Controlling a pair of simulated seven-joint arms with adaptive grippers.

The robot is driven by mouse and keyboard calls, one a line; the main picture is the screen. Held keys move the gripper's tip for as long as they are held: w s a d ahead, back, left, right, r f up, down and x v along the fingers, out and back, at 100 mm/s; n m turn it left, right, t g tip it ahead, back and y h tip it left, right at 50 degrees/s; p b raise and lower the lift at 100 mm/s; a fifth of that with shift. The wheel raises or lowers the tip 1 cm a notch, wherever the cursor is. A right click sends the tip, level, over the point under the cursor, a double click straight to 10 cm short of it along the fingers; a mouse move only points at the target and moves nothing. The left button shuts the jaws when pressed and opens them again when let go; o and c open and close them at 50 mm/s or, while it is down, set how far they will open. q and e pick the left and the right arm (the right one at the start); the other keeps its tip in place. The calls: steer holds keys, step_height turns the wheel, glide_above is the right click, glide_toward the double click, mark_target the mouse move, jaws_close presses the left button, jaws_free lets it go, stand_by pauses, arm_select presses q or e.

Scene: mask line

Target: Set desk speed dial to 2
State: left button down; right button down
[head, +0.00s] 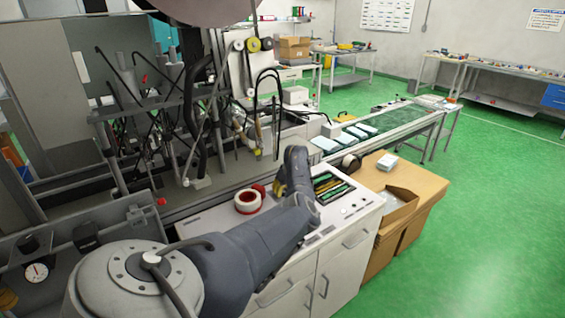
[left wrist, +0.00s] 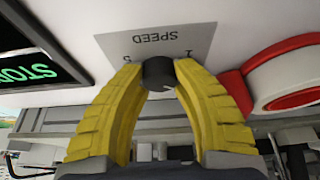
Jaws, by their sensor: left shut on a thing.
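The desk speed dial is a small black knob (left wrist: 158,73) on a grey plate (left wrist: 185,40) lettered SPEED, which appears upside down in the left wrist view. I cannot tell where the knob points. My left gripper (left wrist: 160,80) has its two yellow fingers closed on the knob's sides. In the head view the left gripper (head: 279,188) is at the white desk (head: 345,232), mostly behind my own arm, and the knob is hidden. My right gripper is not in view.
A red and white tape roll (head: 249,200) lies on the desk beside the left gripper; it also shows close by in the left wrist view (left wrist: 285,80). Cardboard boxes (head: 405,205) stand right of the desk.

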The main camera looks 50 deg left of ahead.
arm_select(q)
steer(key=shift+n, duration=0.5)
steer(key=shift+g, duration=0.3)
steer(key=c, duration=0.9)
jaws_free()
steer(key=shift+c, duration=0.2)
steer(key=shift+r, duration=0.1)
steer(key=shift+w+d+r, duration=0.1)
steer(key=shift+d+r, duration=0.2)
steer(key=shift+r, duration=0.35)
steer(key=v, duration=1)
steer(key=shift+r, duration=0.2)
